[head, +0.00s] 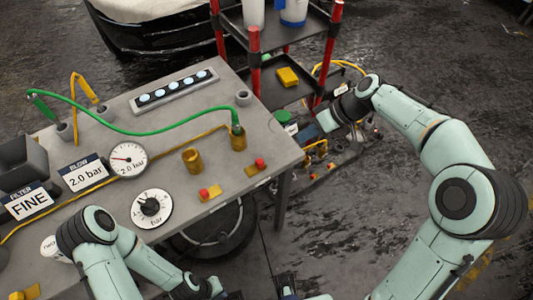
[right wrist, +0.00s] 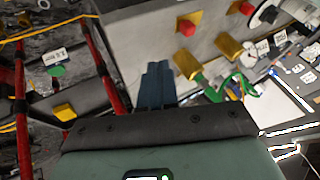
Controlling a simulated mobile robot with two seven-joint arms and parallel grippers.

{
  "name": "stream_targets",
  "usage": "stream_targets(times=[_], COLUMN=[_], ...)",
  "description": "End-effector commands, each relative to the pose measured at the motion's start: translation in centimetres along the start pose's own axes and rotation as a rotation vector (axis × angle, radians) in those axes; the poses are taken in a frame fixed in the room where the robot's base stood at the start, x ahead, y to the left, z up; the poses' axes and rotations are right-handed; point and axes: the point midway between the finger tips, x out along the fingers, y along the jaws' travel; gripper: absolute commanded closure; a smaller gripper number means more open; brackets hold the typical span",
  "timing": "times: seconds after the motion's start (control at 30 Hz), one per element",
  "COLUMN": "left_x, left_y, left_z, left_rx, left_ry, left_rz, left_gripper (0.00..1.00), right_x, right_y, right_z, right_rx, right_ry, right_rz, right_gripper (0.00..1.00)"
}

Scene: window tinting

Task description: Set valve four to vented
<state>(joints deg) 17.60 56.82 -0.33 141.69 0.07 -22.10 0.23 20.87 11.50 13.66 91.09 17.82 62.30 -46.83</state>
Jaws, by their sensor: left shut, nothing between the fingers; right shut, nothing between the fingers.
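Two red knobs on brass plates lie on the grey bench, a nearer one (head: 204,193) and a farther one (head: 260,163). They also show at the top of the right wrist view, a left one (right wrist: 188,25) and a right one (right wrist: 246,8). I cannot read a number on either, so I cannot tell which is valve four. My right gripper (head: 325,121) is shut and empty, off the bench's right end; its blue fingers (right wrist: 157,85) show closed together. My left gripper (head: 286,286) is shut at the bottom edge, partly cut off and away from the knobs.
The bench (head: 120,200) carries two brass cylinders (head: 192,160), a green hose (head: 150,130), a gauge (head: 127,159), a bar dial (head: 152,208) and a strip of lit circles (head: 174,88). A red-posted cart (head: 254,60) stands behind. Cluttered hoses and fittings (head: 318,158) lie beside the bench.

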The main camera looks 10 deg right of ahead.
Motion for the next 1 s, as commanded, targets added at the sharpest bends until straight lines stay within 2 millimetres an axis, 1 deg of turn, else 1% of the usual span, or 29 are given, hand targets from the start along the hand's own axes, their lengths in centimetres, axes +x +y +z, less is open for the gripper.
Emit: stream_targets(times=[0.23,0.37,0.47,0.8,0.83,0.9,1.0], left_x=[0.0,0.0,0.0,-0.2,-0.2,-0.5,-0.7], left_y=[0.0,0.0,0.0,0.1,0.1,0.2,0.3], left_z=[0.0,0.0,0.0,-0.1,-0.1,-0.1,-0.2], left_rx=[0.000,0.000,0.000,0.000,0.000,0.001,0.001], left_ry=[-0.001,-0.001,-0.001,0.001,0.001,0.002,0.003], left_rz=[0.000,0.000,0.000,0.000,0.000,0.001,0.001], left_gripper=[1.00,1.00,1.00,1.00,1.00,1.00,1.00], right_x=[0.2,1.3,3.0,10.2,10.6,10.8,11.4], right_y=[0.0,0.0,0.0,-0.1,-0.3,-1.5,-2.6], right_z=[0.0,0.1,0.1,0.1,0.0,0.0,0.0], right_rx=[0.002,0.003,0.004,0.002,0.001,-0.001,0.000], right_ry=[-0.001,-0.002,-0.004,-0.005,-0.003,-0.002,-0.002], right_rz=[-0.001,-0.002,-0.004,-0.004,-0.003,-0.001,-0.001], right_gripper=[1.00,1.00,1.00,1.00,1.00,1.00,1.00])
